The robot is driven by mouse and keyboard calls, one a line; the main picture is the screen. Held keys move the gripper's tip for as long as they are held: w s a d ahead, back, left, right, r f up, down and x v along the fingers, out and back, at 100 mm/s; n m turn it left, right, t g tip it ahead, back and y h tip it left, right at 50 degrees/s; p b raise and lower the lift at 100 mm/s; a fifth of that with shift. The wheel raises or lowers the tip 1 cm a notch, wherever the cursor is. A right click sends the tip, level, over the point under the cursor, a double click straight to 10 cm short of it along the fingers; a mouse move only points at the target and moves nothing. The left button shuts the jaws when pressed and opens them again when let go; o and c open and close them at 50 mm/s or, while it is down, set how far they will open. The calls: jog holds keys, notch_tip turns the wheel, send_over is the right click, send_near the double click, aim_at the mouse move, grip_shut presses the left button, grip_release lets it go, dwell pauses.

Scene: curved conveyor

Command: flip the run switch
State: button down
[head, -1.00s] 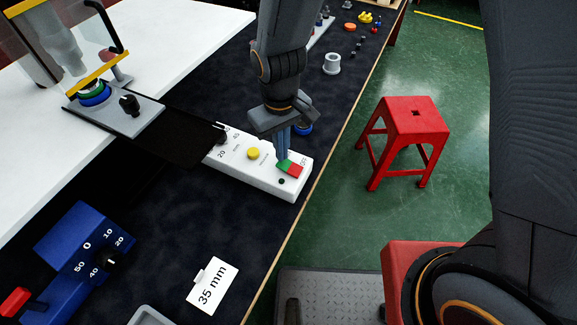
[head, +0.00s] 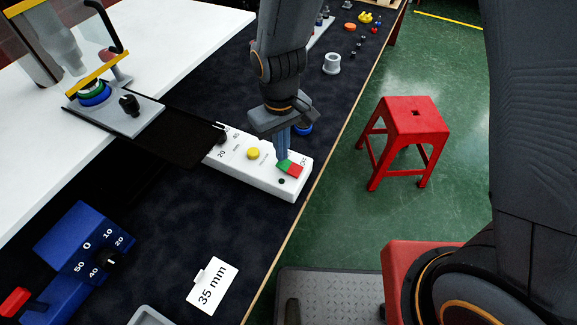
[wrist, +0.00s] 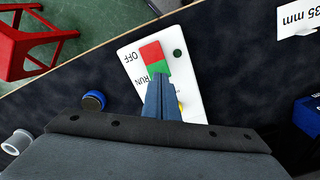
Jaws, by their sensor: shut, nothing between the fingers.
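The run switch (head: 289,168) is a rocker, half green and half red, on the right end of a white control panel (head: 234,175). In the wrist view the switch (wrist: 153,57) has its red half beside the word OFF and its green half towards the word RUN. My gripper (head: 283,158) points down with its fingers together and empty. Its tips are at the green half, and in the wrist view the gripper (wrist: 158,80) covers that half's near edge. I cannot tell whether the tips press on it.
A yellow button (head: 253,153) and a dark knob sit on the same panel. A blue round thing (head: 303,128) is just behind my gripper. A blue dial box (head: 82,250) and a 35 mm card (head: 212,285) lie nearer. A red stool (head: 415,120) stands on the floor.

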jog(key=shift+f+b, duration=0.5)
jog(key=shift+f, duration=0.55)
dwell(0.4)
jog(key=shift+r+p, duration=3.05)
jog(key=shift+r, duration=0.55)
jog(key=s+d+r+m+b, duration=0.1)
jog(key=d+r+m, duration=0.1)
jog(key=d, duration=0.6)
jog(key=d+r+m+t+b, duration=0.1)
jog(key=d+r+m, duration=0.2)
jog(key=d, duration=0.5)
jog(key=s+d+r+m+b, duration=0.1)
jog(key=d+r+m, duration=0.1)
jog(key=d, duration=0.6)
jog(key=shift+s+d+r+b, duration=0.2)
jog(key=shift+s+r+b, duration=0.1)
jog(key=shift+r+b, duration=0.1)
